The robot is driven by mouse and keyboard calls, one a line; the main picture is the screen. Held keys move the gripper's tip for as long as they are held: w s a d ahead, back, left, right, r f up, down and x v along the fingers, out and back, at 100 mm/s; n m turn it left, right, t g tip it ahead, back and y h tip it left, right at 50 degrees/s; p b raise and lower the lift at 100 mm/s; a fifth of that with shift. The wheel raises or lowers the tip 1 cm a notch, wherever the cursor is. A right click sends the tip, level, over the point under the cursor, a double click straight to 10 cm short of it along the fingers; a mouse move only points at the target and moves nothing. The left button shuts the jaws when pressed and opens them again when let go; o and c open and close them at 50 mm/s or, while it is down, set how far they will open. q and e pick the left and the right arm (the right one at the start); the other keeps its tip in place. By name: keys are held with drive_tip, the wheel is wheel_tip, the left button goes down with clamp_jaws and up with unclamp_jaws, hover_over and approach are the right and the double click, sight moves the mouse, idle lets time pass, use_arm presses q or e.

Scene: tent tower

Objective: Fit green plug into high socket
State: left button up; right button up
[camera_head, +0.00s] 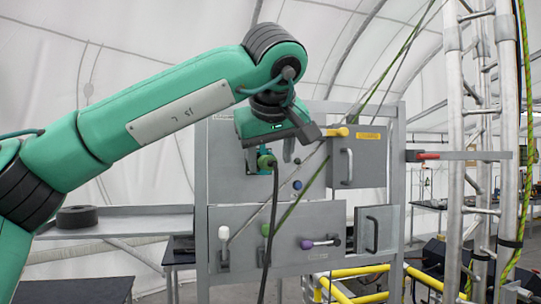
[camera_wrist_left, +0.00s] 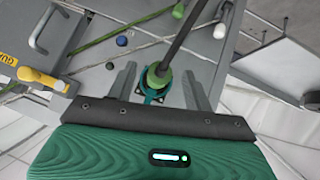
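The green plug (camera_head: 266,162) is at the upper grey panel, with its black cable (camera_head: 270,220) hanging down. In the left wrist view the plug (camera_wrist_left: 159,77) points into a teal socket (camera_wrist_left: 150,97) on the panel. I cannot tell how deep it sits. My left gripper (camera_head: 276,160) is at the plug. In the wrist view its two fingers (camera_wrist_left: 159,88) stand apart on either side of the plug, with gaps, so it is open and not holding it. The socket is mostly hidden in the head view. My right gripper is not in view.
The panel carries a yellow handle (camera_head: 338,132), a blue knob (camera_head: 297,185), a white-tipped lever (camera_head: 224,234), a purple handle (camera_head: 307,244) and a door with a black handle (camera_head: 346,165). A metal ladder tower (camera_head: 455,150) stands at right. A grey shelf (camera_head: 130,224) is at left.

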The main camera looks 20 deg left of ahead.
use_arm(q)
drive_tip(key=shift+s+d+r, duration=0.1)
drive_tip(key=shift+s+r, duration=0.1)
drive_tip(key=b+v, duration=0.4)
drive_tip(key=v, duration=0.9)
